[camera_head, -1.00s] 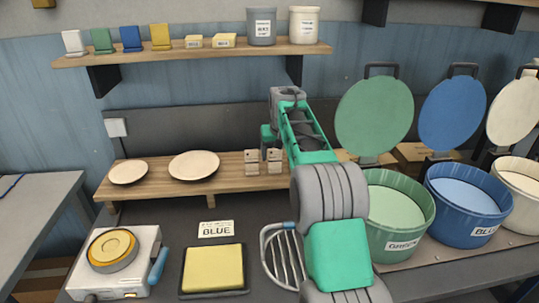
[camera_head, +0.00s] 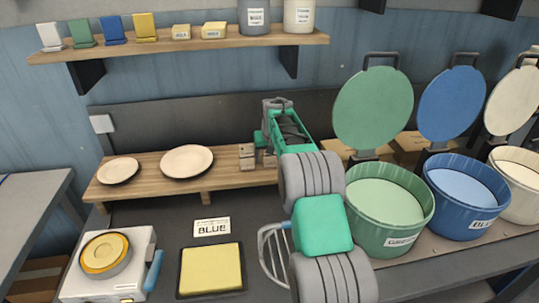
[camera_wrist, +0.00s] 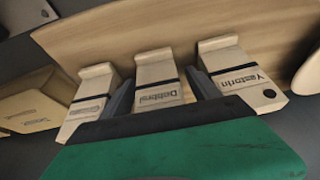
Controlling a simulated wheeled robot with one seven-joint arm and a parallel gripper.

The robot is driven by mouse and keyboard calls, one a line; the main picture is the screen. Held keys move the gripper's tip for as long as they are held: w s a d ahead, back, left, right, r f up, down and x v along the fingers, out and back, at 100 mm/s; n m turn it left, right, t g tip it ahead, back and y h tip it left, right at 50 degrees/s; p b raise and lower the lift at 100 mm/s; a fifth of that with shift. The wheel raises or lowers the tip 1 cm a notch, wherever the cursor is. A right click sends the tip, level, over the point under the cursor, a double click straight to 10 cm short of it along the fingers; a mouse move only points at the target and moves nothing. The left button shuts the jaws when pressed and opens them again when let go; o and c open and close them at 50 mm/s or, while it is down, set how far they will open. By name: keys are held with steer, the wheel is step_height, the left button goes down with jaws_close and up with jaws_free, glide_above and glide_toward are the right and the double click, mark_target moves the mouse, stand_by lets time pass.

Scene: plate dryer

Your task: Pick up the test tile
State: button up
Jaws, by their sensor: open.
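Three small beige test tiles with dark bands and printed labels stand side by side in the wrist view: a left tile (camera_wrist: 88,108), a middle tile (camera_wrist: 158,66) and a right tile (camera_wrist: 238,78). The labels are hard to read; the right one looks like "Yestorin". My gripper (camera_wrist: 163,92) is open, its dark fingers on either side of the middle tile. I cannot tell whether they touch it. In the head view one tile (camera_head: 247,158) shows on the low wooden shelf (camera_head: 222,179), with my gripper (camera_head: 262,148) just beside it; the arm hides part of the group.
Two plates (camera_head: 187,161) lie left on the low shelf. Green (camera_head: 385,235) and blue (camera_head: 462,215) glaze buckets stand right of my arm. In front are a yellow pad (camera_head: 211,268), a "BLUE" card (camera_head: 212,228), a wire rack (camera_head: 272,250) and a white device (camera_head: 125,275).

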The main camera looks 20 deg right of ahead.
steer(key=shift+s+a+r, duration=0.1)
steer(key=shift+s+r, duration=0.2)
steer(key=shift+r, duration=0.25)
steer(key=shift+c, duration=0.2)
steer(key=shift+w+f, duration=0.1)
steer(key=shift+w, duration=0.1)
steer(key=c, duration=0.3)
steer(key=shift+s, duration=0.1)
steer(key=c, duration=1.2)
